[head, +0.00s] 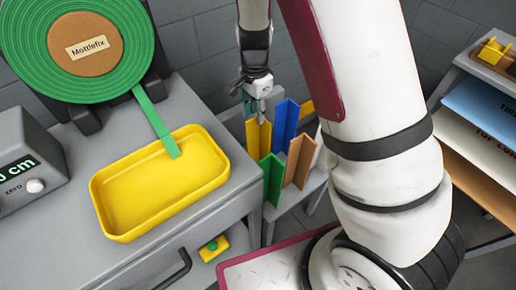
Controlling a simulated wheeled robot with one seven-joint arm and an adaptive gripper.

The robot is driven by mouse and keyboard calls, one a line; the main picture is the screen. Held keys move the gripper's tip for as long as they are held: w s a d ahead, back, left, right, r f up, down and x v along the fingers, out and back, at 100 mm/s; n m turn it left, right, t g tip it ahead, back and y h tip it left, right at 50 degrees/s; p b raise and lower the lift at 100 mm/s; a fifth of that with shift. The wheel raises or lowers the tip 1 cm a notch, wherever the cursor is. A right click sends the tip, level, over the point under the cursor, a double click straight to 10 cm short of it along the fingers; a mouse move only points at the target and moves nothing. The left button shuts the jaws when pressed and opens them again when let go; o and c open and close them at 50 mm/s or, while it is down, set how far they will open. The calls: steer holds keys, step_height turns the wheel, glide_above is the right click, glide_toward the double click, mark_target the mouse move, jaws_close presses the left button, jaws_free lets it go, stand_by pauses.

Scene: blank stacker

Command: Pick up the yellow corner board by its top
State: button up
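The yellow corner board (253,138) stands upright in a low grey rack, at the back left of a group of angled boards. My gripper (257,106) hangs downward directly above its top, in the middle of the head view. The fingertips are small and overlap the board's top edge, so I cannot tell whether they touch it or how far apart they are. The lower part of the yellow board is partly hidden by the green board.
A blue (285,125), a green (272,180) and a brown (299,160) corner board stand close around it. A yellow tray (150,190) and a green strap reel (85,45) are on the grey bench left. A shelf with sheets (485,105) is right.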

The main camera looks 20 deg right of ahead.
mark_target(256, 129)
steer(key=shift+f+b, duration=1.05)
steer(key=shift+f, duration=2.9)
jaws_close()
